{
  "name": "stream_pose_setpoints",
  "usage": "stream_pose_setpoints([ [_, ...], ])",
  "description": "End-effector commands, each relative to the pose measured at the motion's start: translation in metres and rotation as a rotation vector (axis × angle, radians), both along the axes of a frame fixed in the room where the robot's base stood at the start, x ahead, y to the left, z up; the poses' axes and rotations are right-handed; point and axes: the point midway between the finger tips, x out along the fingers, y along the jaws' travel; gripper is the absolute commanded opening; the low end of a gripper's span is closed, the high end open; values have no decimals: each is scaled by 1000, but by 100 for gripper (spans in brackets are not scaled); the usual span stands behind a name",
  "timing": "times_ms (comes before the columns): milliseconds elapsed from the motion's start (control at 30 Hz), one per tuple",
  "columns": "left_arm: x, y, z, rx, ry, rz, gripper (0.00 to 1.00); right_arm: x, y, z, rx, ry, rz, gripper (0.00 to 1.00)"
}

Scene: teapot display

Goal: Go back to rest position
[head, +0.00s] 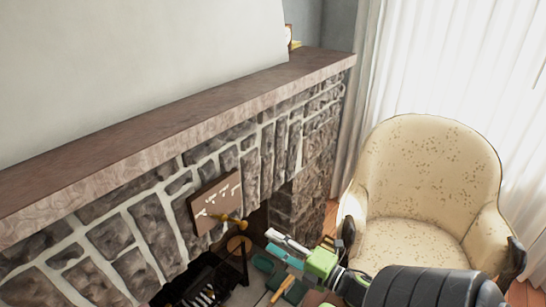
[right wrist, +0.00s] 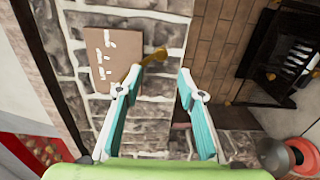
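My right gripper (head: 271,243) shows in the lower middle of the head view, with a green body, pale and teal fingers and a black arm coming in from the lower right. It is in front of the stone fireplace, to the left of the armchair. In the right wrist view the two fingers of this gripper (right wrist: 160,76) are spread apart, with nothing between them. My left gripper is not in view.
A stone fireplace (head: 150,228) with a wooden mantel (head: 180,105) runs along the left. A brown plaque (head: 214,202) with a brass-coloured piece hangs on the stone. A cream armchair (head: 430,165) stands at the right. A dark fire grate (right wrist: 298,58) shows in the wrist view.

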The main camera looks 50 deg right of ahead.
Motion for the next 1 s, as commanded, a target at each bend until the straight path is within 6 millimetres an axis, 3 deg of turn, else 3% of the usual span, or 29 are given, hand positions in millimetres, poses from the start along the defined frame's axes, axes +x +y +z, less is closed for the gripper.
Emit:
stream_pose_setpoints([
  [367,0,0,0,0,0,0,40,0,0,-1,2,1,-1,36],
  [467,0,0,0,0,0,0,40,-1,-2,-15,37,27,-19,36],
  [567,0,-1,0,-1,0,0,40,-6,-7,-57,137,103,-78,36],
  [733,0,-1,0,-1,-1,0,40,-32,-2,-175,410,323,-242,36],
  [867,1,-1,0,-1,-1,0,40,-69,21,-266,610,507,-379,36],
  [1000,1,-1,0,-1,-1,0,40,-121,60,-351,791,706,-530,36],
])
